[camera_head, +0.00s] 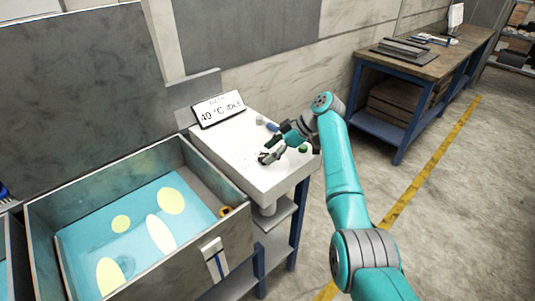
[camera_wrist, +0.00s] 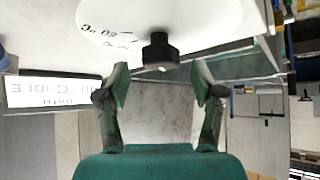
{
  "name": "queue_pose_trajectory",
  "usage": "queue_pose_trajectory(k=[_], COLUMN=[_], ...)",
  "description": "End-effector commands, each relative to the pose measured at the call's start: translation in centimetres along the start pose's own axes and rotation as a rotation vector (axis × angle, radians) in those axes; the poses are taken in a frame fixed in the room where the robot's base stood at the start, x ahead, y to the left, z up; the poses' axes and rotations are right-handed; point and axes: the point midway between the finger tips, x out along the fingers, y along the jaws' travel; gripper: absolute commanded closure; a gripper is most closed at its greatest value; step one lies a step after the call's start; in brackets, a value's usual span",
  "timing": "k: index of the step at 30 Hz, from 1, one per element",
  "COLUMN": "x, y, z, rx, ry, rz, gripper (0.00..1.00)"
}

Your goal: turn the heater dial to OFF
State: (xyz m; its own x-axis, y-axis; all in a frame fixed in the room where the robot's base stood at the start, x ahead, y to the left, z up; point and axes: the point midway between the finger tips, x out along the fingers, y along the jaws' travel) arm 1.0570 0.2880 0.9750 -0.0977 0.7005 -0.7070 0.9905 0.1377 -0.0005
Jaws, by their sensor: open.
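The heater dial is a black knob (camera_wrist: 160,52) on a white round plate (camera_wrist: 105,22) with printed marks, upside down in the wrist view. Part of the print reads "30"; no OFF mark is legible. My gripper (camera_wrist: 162,84) is open, with one finger on each side of the knob in the picture and a gap around it; I cannot tell the remaining distance. In the head view my gripper (camera_head: 268,150) is over the white bench unit (camera_head: 245,178), and the knob cannot be made out there.
An open water bath (camera_head: 240,220) is at left. A workbench (camera_head: 425,66) stands at back right; the floor at right is clear.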

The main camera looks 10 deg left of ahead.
Motion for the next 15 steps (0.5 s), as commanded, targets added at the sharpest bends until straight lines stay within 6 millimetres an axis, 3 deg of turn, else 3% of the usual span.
queue_pose_trajectory(k=[9, 15], x=[-6.4, -9.3], y=[0.1, 0.1], z=[0.1, 0.0], rx=[0.0, 0.0], ry=[-0.001, 0.0], rz=[0.004, 0.002], gripper=[0.33, 0.33])
